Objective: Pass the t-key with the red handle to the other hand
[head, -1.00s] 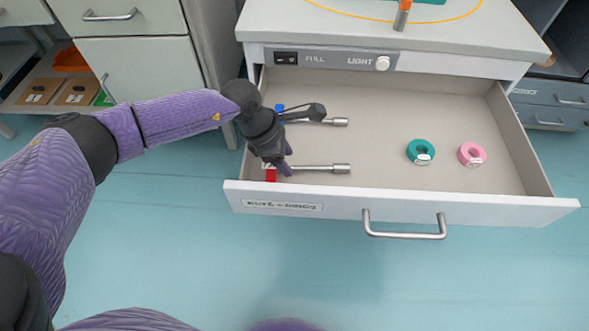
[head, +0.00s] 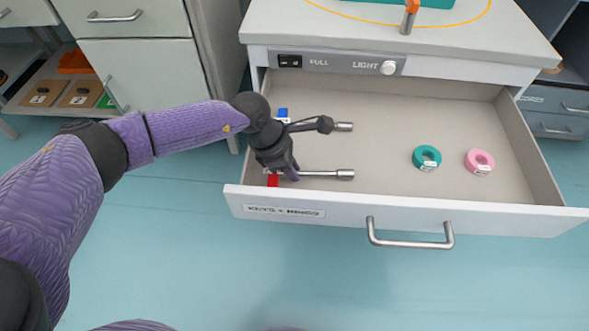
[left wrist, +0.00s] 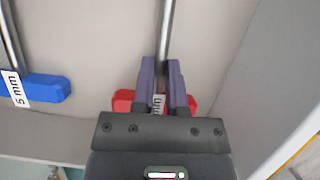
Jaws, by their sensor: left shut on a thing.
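The t-key with the red handle (head: 272,181) lies in the open drawer near its front left corner, its metal shaft (head: 325,173) pointing right. My left gripper (head: 291,173) reaches down over it. In the left wrist view the purple fingers (left wrist: 162,85) are shut on the red-handled t-key, one on each side of its shaft beside the handle. Its red handle (left wrist: 123,101) shows on both sides of the fingers, and its label is partly covered. A t-key with a blue handle (head: 283,113) lies behind it; it also shows in the left wrist view (left wrist: 45,88), marked 5 mm. My right gripper is not in view.
The open drawer (head: 400,205) also holds a teal ring (head: 427,157) and a pink ring (head: 479,161) on the right. Its middle is clear. The drawer handle (head: 410,242) sticks out in front. The counter (head: 420,45) is above.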

